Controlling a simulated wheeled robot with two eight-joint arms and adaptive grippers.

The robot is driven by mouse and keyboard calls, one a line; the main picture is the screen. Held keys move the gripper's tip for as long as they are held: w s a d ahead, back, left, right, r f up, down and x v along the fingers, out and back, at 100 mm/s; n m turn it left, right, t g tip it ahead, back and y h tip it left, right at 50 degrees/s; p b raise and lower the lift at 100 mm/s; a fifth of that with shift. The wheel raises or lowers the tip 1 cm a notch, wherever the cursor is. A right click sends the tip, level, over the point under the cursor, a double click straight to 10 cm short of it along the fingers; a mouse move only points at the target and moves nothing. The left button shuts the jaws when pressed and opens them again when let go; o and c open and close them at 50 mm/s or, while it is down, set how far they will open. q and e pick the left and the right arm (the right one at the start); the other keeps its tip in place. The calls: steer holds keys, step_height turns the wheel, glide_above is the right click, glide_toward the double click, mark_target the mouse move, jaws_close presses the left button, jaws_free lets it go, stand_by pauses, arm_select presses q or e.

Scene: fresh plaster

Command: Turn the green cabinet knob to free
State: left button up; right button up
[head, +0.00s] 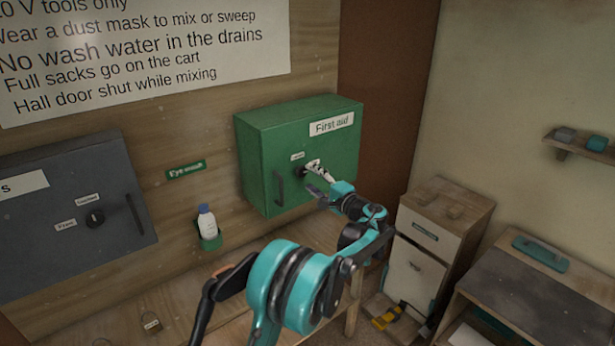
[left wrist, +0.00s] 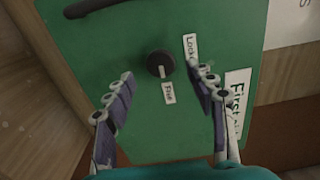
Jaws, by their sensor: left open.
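The green first aid cabinet (head: 262,150) hangs on the wood wall, its door shut; it fills much of the left wrist view (left wrist: 100,50). Its round black knob (left wrist: 160,65) sits between a "Free" label (left wrist: 168,93) and a "Locked" label (left wrist: 190,47). A small pale mark shows on the knob's side toward "Free"; I cannot tell its exact setting. In the head view the knob (head: 300,171) is partly hidden by my left gripper (head: 313,174). My left gripper is open, its fingers (left wrist: 160,78) on either side of and just short of the knob, apparently not touching.
A black handle (head: 279,188) is left of the knob. A grey cabinet (head: 65,200) with its own knob (head: 95,218) hangs at the left. An eye wash bottle (head: 207,222) stands between them. A drawer unit (head: 430,235) and workbench (head: 540,290) are at the right.

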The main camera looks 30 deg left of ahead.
arm_select(q)
steer(key=v, duration=0.8)
steer(key=shift+d, duration=0.3)
steer(key=shift+s, duration=0.1)
steer(key=s+d+f+n+h+b, duration=0.15)
steer(key=s+f+h, duration=0.25)
steer(key=s, duration=0.4)
steer(key=s+d+f+h+b, duration=0.1)
steer(key=s+f+h+b, duration=0.3)
steer(key=s, duration=0.5)
steer(key=s+d+f+n+h+b, duration=0.1)
steer(key=s+d+f+h, duration=0.3)
steer(key=s+d+f, duration=0.2)
steer(key=s+d+f+n+h+b, duration=0.1)
steer(key=s+d+f+n+h, duration=0.1)
steer(key=s+d+f+h, duration=0.2)
steer(key=s+d+f, duration=0.3)
steer(key=s, duration=0.4)
steer(key=shift+h, duration=0.3)
